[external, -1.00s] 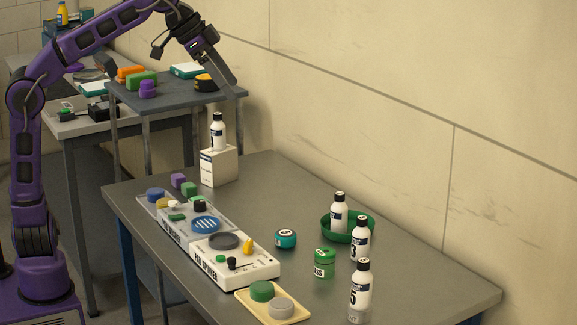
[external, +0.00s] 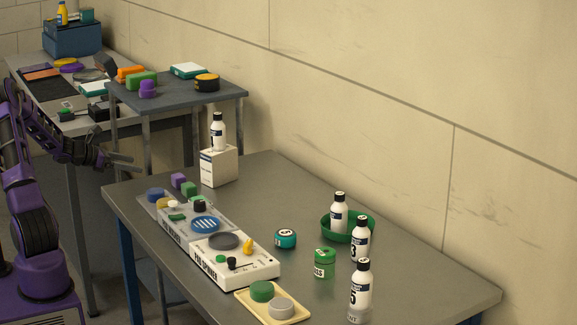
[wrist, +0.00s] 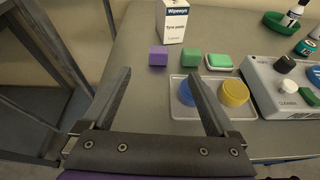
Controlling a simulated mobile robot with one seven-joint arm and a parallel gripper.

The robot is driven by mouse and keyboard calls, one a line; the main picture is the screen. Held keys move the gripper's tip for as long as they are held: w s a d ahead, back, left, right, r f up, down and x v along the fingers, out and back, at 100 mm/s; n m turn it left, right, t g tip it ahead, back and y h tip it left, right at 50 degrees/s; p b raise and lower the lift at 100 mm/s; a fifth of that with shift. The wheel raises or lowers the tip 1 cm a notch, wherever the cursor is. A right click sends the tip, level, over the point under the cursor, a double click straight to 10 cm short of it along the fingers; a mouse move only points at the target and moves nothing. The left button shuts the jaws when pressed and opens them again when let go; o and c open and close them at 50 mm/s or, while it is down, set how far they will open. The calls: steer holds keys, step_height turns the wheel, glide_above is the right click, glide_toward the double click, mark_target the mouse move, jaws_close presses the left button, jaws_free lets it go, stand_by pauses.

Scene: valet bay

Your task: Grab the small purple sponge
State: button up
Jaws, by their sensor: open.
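A small purple block, the sponge (external: 178,180), sits on the near grey table by its far left corner. In the wrist view the purple sponge (wrist: 158,55) lies ahead of my fingertips, roughly centred between them.
A green block (wrist: 191,58) stands just right of the sponge. A white box (external: 219,167) with a bottle (external: 218,131) on top is behind it. A clear tray (wrist: 182,112) with blue and yellow round pieces is nearer. A higher grey stand (external: 178,98) is behind.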

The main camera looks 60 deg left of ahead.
steer(key=shift+w+a+f+n, duration=0.1)
steer(key=shift+w+f+n, duration=0.1)
steer(key=shift+f, duration=0.3)
steer(key=shift+w+a+f+n, duration=0.1)
steer(key=shift+w+f+n, duration=0.1)
steer(key=shift+f, duration=0.25)
steer(key=b, duration=0.1)
glide_toward(175, 176)
steer(key=x, duration=0.4)
steer(key=shift+w+a+f, duration=0.15)
steer(key=shift+w+a, duration=0.05)
steer(key=shift+w, duration=0.1)
steer(key=shift+b+x, duration=0.3)
steer(key=shift+x, duration=2.75)
steer(key=shift+d, duration=0.15)
steer(key=c, duration=1.4)
